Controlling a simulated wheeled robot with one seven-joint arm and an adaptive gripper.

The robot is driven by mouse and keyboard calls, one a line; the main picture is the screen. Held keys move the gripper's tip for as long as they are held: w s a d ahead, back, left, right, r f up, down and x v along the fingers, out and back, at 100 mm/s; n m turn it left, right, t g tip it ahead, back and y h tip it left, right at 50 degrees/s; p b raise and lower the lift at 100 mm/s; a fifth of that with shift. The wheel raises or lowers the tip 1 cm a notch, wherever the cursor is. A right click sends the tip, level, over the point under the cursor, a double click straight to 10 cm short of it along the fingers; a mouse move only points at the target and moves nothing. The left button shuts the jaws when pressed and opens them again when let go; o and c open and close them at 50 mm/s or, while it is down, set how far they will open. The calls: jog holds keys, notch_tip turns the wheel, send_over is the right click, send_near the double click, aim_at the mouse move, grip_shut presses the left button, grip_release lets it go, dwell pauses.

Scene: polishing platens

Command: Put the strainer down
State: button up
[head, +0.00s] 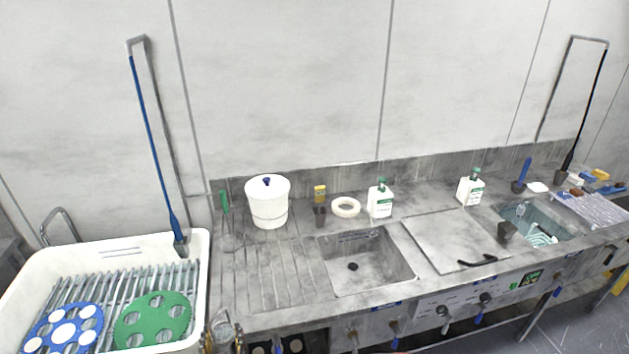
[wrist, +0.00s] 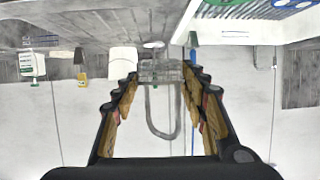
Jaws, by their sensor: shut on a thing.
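My gripper (head: 223,340) shows at the bottom edge of the head view, in front of the counter's left end beside the white tub. In the wrist view its two fingers (wrist: 160,76) are closed on the strainer (wrist: 160,70), a small grey mesh-like piece held between the fingertips. In the head view the strainer (head: 222,326) is a small grey shape at the fingertips, partly hidden by them. The strainer appears to be above or in front of the counter's front edge; I cannot tell whether it touches anything.
The grey counter (head: 270,290) has a ribbed drainboard, an open sink (head: 365,262) and a flat cover (head: 455,240). The white tub (head: 203,280) holds green and blue discs. The drainboard is largely clear.

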jog(key=shift+s+a+r+n+y, duration=0.15)
jog(key=shift+s+a+n+y, duration=0.35)
jog(key=shift+a, duration=0.05)
jog(key=shift+w+d+f+g, duration=0.15)
jog(key=shift+w+f+g, duration=0.15)
jog(key=shift+w+f, duration=0.15)
jog(key=w+d+f+m+h, duration=0.1)
jog(key=w+d+f, duration=0.2)
jog(key=d, duration=1.1)
jog(key=w+d+f+m+t+h, duration=0.1)
jog(key=d+f, duration=0.4)
jog(key=d, duration=0.8)
jog(key=w+d+f+m+h, duration=0.2)
jog(key=w+d+f, duration=0.3)
jog(key=d, duration=0.9)
jog(key=shift+d+h, duration=0.3)
jog(key=shift+h, duration=0.2)
jog(key=shift+f, duration=0.2)
